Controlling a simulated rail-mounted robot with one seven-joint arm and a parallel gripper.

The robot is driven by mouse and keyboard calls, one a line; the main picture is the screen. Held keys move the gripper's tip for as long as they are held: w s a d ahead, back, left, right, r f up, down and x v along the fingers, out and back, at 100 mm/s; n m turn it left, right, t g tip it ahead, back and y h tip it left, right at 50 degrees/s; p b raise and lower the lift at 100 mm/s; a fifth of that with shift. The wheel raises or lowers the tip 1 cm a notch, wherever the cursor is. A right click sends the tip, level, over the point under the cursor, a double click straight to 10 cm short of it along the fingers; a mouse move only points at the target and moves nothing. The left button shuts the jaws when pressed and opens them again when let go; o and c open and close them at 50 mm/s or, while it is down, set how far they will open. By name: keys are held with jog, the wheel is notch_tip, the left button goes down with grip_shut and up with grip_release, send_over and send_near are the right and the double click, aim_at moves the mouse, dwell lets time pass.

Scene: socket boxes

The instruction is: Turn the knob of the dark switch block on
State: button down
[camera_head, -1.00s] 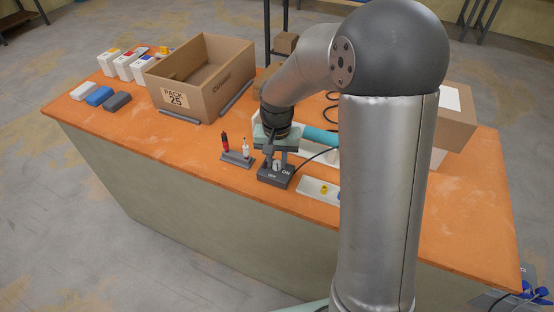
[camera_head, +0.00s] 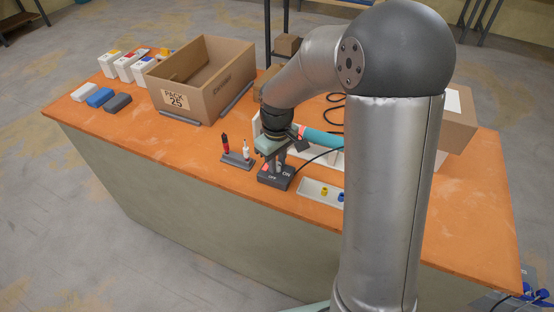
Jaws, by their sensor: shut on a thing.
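The dark switch block (camera_head: 283,182) sits on the orange table near its front edge. It has white OFF and ON labels on its top, OFF to the left and ON to the right. My gripper (camera_head: 273,166) points down over the block and is shut on its knob. The knob is mostly hidden between the fingers, so its exact angle is hard to tell. A small red patch shows beside the fingers, near the OFF label. A black cable runs from the block toward the back right.
A small dark stand (camera_head: 238,160) with a red and a white tool is just left of the block. A white tray (camera_head: 320,193) with yellow and blue pieces lies to the right. A teal cylinder (camera_head: 321,138) is behind. The cardboard box (camera_head: 203,84) stands back left.

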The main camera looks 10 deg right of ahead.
jog(key=shift+r+n, duration=0.1)
jog(key=shift+n, duration=0.7)
jog(key=c, duration=1.2)
grip_release()
notch_tip(320, 180, up, 17)
jog(key=shift+r, duration=0.2)
